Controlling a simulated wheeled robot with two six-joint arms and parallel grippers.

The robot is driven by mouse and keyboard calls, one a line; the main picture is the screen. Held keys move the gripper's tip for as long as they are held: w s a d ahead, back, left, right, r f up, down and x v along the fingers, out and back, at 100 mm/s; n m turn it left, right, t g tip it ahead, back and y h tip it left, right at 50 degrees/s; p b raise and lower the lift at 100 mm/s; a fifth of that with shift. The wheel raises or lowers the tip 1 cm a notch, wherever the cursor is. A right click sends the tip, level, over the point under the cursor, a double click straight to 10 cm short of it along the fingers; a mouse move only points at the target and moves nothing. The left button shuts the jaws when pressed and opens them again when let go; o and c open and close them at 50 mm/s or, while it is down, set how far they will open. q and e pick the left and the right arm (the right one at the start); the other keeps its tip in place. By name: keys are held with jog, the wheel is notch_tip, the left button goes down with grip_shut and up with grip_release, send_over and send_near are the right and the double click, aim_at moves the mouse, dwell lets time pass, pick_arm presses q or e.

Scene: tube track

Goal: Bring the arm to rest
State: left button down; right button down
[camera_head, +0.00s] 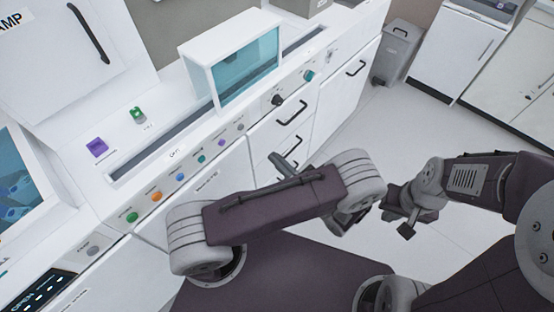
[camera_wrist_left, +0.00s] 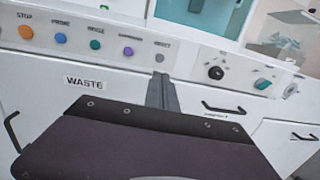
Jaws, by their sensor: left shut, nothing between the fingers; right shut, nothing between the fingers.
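My left arm reaches across the middle of the head view, with its dark link over the floor in front of the white counter. Its gripper (camera_head: 285,162) is partly hidden behind the arm and lies close to the drawer fronts. In the left wrist view the left gripper (camera_wrist_left: 161,88) is shut and empty, with its grey fingers together below the button panel. My right gripper (camera_head: 405,228) is at the right, over the open floor, pointing down-left, shut and empty.
The white counter carries a row of coloured buttons (camera_head: 180,177) and a clear-fronted box (camera_head: 247,72) on a slotted track (camera_head: 150,150). Drawers with black handles (camera_head: 292,112) face my arms. A grey bin (camera_head: 398,50) stands at the back. The floor (camera_head: 425,135) at right is clear.

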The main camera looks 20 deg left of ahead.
pick_arm(q)
jog(key=shift+a, duration=0.1)
jog(key=s+a+r+n+g+h+p, duration=0.1)
jog(key=a+r+n+g+p, duration=0.3)
jog(key=a+r+n+g, duration=0.75)
jog(key=s+a+r+n+g+h+p, duration=0.2)
jog(key=s+a+r+n+h, duration=0.15)
jog(key=s+h, duration=0.4)
jog(key=s+d+f+n+t+h+p, duration=0.1)
jog(key=s+d+f+n+t+h, duration=0.1)
jog(key=s+d+n+h, duration=0.3)
jog(key=w+d+f+n+t+h, duration=0.3)
jog(key=w+d+t, duration=0.1)
jog(key=w+d, duration=0.2)
jog(key=shift+d+n, duration=0.4)
jog(key=shift+d, duration=0.15)
